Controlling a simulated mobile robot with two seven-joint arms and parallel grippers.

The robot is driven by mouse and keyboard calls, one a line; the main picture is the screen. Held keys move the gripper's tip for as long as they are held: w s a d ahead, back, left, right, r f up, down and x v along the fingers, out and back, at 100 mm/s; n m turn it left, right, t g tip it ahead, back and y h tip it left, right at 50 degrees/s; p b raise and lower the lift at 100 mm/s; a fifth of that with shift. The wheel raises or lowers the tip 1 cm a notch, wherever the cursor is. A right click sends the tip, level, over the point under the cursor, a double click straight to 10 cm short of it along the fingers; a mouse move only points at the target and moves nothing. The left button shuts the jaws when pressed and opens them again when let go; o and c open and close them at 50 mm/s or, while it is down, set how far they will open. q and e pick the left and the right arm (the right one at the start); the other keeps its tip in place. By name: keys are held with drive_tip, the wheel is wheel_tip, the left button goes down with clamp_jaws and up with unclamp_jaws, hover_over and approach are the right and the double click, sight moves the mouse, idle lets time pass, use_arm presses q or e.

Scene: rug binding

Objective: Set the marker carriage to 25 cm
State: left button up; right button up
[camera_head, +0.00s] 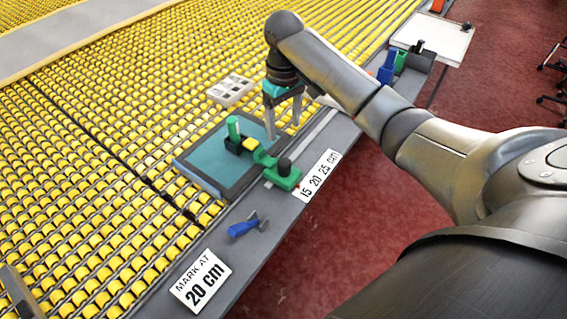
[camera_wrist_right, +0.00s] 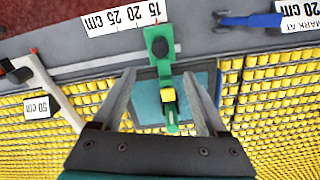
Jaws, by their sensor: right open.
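The green marker carriage (camera_head: 282,175) sits on the rail at the table edge. It has a black knob, and its arm with a yellow block and green post reaches over a teal pad (camera_head: 205,159). In the right wrist view the carriage (camera_wrist_right: 159,50) has its red pointer at the 15 end of the scale label (camera_wrist_right: 121,17). That label (camera_head: 317,176) reads 15, 20, 25 cm in the head view. My right gripper (camera_head: 283,129) is open and empty above the pad, behind the carriage; its fingers (camera_wrist_right: 159,76) appear either side of the carriage arm. My left gripper is not in view.
A blue-handled tool (camera_head: 246,226) lies on the edge strip. A white piece labelled 50 cm (camera_wrist_right: 41,106) stands beside the rail. Yellow rollers fill the left; blue, green and black items (camera_head: 400,62) stand further along the edge.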

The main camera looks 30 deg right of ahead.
sight(284, 161)
wheel_tip(284, 161, down, 15)
drive_tip(key=b, duration=0.3)
drive_tip(key=shift+r, duration=0.1)
clamp_jaws()
idle(0.5)
idle(0.9)
